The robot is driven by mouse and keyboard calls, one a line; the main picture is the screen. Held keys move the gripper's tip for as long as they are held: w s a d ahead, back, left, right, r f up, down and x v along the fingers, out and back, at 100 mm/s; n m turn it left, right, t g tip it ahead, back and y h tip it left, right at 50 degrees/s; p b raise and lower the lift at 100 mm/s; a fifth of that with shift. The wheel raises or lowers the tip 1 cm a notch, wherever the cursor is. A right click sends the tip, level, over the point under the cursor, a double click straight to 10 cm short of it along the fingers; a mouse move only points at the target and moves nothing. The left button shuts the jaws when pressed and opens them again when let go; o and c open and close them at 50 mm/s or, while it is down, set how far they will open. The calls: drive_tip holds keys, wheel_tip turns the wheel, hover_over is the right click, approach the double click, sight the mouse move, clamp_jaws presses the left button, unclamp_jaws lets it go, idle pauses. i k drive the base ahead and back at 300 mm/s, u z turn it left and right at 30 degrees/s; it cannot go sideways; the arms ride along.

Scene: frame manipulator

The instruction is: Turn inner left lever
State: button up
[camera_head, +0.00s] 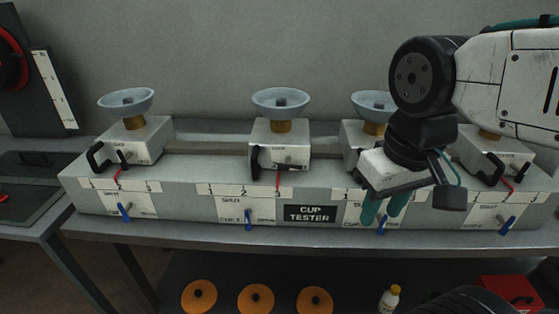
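The grey cup tester (310,170) carries a row of cup units with funnel-shaped tops. The inner left unit (280,140) has a black handle (255,162) standing upright on its left side and a red pointer (278,180) near the 3 mark. A small blue lever (249,218) hangs on the front face below it. My gripper (383,208) is in front of the inner right unit (358,138), to the right of the inner left levers. Its teal fingers point down, apart and with nothing visible between them. The arm hides part of the inner right unit.
The outer left unit (138,138) has a black handle and a blue lever (124,212). Blue levers also hang at inner right (382,225) and outer right (507,226). Orange discs (256,299), a bottle (390,299) and a red box (510,292) sit below.

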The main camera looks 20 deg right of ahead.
sight(281, 167)
drive_tip(key=u, duration=1.4)
drive_tip(key=k, duration=0.85)
drive_tip(key=z, duration=0.9)
drive_tip(key=i, duration=0.5)
drive_tip(key=z, duration=0.05)
